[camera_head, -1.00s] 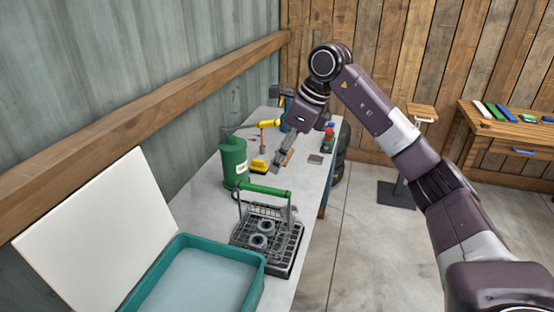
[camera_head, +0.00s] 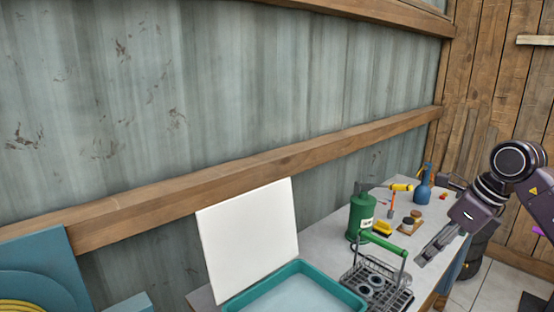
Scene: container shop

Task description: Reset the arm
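My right arm comes in from the right edge. Its gripper (camera_head: 436,246) points down and left over the right part of the workbench (camera_head: 323,236), right of the wire basket. The fingers look close together and nothing shows between them, but they are too small to tell whether they are open or shut. My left gripper is not in view.
On the bench are a teal tray (camera_head: 346,297), a wire basket with a green handle (camera_head: 384,243), a green canister (camera_head: 361,214) and a blue bottle (camera_head: 423,186). A white panel (camera_head: 250,237) stands behind the tray. A corrugated wall backs the bench.

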